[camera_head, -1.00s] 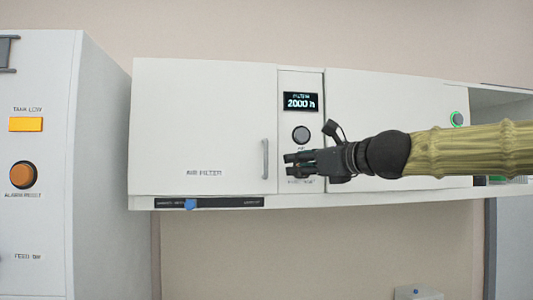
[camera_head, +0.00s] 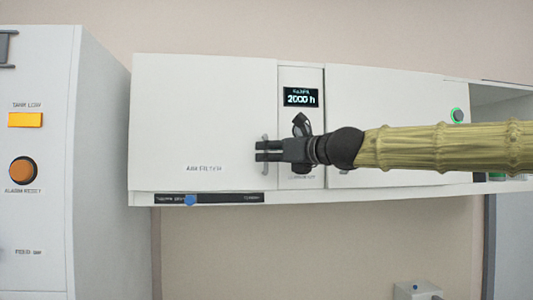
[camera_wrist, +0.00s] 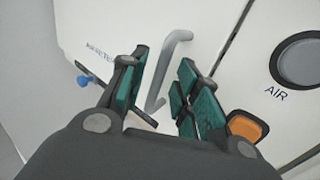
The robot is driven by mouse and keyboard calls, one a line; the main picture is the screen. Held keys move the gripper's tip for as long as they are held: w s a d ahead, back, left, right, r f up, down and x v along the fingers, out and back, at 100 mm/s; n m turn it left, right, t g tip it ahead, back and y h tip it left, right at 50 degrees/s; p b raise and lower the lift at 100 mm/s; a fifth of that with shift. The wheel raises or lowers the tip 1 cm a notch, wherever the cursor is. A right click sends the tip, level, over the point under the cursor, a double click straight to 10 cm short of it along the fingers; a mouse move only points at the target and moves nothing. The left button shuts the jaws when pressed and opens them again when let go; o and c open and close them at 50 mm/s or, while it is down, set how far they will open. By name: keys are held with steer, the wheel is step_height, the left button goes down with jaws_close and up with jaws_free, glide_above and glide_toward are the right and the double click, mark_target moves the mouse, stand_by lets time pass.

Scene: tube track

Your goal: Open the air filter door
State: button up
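The white air filter door (camera_head: 200,115) is shut, with its label near the lower right. Its grey upright bar handle (camera_head: 264,170) is at the right edge, partly hidden by my gripper (camera_head: 258,151). In the wrist view the handle (camera_wrist: 163,72) stands between the two green-padded fingers of my gripper (camera_wrist: 160,75). The fingers are apart, with gaps showing on both sides of the handle. I cannot tell exactly how deep the handle sits between them.
Right of the door is a narrow panel with a display (camera_head: 301,97) and a round knob (camera_wrist: 302,62). An orange button (camera_wrist: 246,126) shows below the knob. A slider strip with a blue tab (camera_head: 190,200) runs under the door. A white cabinet (camera_head: 105,170) stands at left.

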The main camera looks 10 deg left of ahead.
steer(key=shift+w+a, duration=0.4)
steer(key=shift+a, duration=0.15)
steer(key=shift+c, duration=0.2)
jaws_close()
steer(key=shift+f, duration=0.15)
